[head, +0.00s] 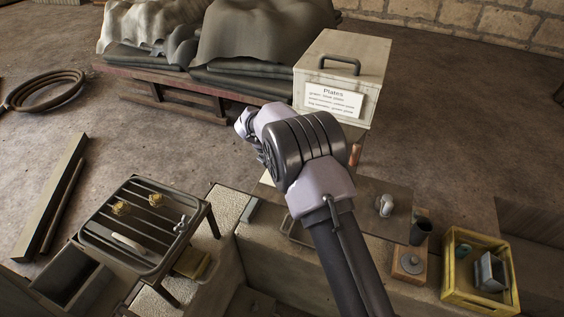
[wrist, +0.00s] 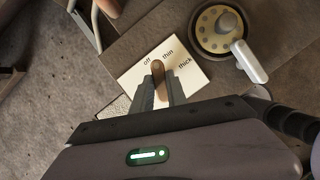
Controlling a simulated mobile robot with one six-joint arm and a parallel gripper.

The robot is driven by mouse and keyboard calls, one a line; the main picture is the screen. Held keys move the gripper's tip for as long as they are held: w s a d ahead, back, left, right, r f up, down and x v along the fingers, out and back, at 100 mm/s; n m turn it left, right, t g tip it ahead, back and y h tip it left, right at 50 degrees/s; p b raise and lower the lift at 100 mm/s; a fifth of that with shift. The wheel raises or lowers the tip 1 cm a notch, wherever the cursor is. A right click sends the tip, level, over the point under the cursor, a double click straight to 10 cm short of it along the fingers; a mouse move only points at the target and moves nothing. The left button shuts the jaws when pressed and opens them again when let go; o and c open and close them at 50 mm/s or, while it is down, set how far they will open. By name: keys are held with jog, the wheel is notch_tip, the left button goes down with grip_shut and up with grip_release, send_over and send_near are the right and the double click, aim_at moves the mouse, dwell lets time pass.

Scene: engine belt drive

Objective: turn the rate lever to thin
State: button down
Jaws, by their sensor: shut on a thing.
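The rate lever (wrist: 158,70), a brown rounded stick, stands over a white label plate (wrist: 133,78) in the wrist view. The plate reads "off", "thin" and "thick" from left to right. The lever's tip lies near the gap between "off" and "thin"; its exact setting is hard to tell. My gripper (wrist: 161,84) has its two grey fingers on either side of the lever, shut on it. In the head view my own arm hides the gripper and the lever.
A round disc with holes (wrist: 208,42) and a white handle (wrist: 250,62) lie right of the plate. In the head view, a Plates box (head: 340,62) stands behind my arm, a barred grill (head: 143,228) at left, and a yellow crate (head: 452,291) at right.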

jog(key=shift+w+m+g+h+p, duration=0.1)
jog(key=shift+m+g+h+p, duration=0.4)
jog(key=shift+m+p, duration=0.95)
jog(key=shift+m+b, duration=0.4)
jog(key=shift+m, duration=0.15)
jog(key=c, duration=1.3)
grip_release()
jog(key=shift+a, duration=0.1)
jog(key=shift+r, duration=0.1)
jog(key=p+v, duration=0.3)
jog(key=v, duration=1.4)
jog(key=shift+w+r, duration=0.15)
